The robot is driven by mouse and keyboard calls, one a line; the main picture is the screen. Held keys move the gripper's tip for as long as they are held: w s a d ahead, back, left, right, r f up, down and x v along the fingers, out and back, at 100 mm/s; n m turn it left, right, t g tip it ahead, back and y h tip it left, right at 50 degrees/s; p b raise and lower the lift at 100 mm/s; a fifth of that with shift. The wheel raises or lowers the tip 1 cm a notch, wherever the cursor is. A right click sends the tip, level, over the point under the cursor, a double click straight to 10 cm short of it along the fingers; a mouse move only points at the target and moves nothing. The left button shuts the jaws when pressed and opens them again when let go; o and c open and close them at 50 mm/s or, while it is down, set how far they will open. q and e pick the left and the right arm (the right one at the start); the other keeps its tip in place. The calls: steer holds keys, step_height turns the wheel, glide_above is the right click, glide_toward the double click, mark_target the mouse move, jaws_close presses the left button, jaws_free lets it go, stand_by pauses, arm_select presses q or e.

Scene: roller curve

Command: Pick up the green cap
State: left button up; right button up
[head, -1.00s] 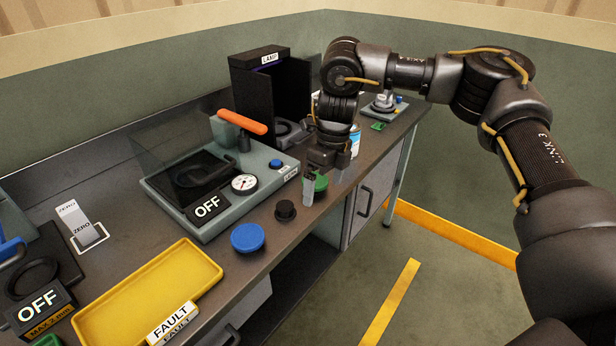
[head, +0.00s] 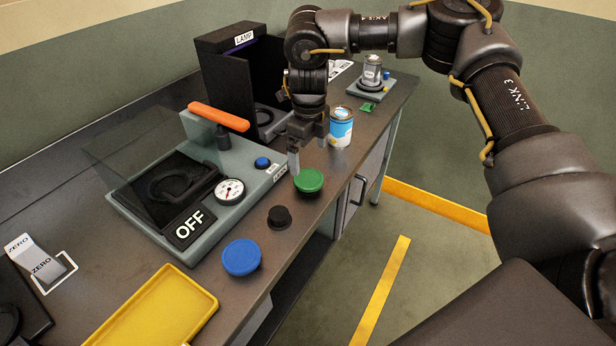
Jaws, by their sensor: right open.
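The green cap (head: 309,181) lies on the bench near its front edge, with its round top in full view. My right gripper (head: 293,165) points down just behind and to the left of the cap. Its fingers look close to the cap but not around it, and I cannot tell whether they touch it. The right gripper is open and empty. My left gripper is not in view.
A black knob-like cap (head: 280,218) and a blue cap (head: 242,257) stand nearer along the front edge. A can (head: 341,128) stands behind the green cap. The device marked OFF (head: 204,228) is on the left, with a yellow tray (head: 160,312) in front.

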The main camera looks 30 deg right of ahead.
mark_target(309, 178)
steer(key=shift+f, duration=0.55)
steer(key=shift+w+f, duration=0.1)
steer(key=shift+f, duration=0.1)
steer(key=shift+s+f, duration=0.1)
steer(key=shift+s, duration=0.1)
step_height(309, 178, down, 4)
steer(key=shift+s+a+f+p, duration=0.15)
steer(key=shift+f+p, duration=0.05)
steer(key=shift+p, duration=0.85)
steer(key=shift+f, duration=0.3)
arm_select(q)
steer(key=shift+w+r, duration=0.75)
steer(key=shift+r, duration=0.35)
arm_select(e)
steer(key=c, duration=1)
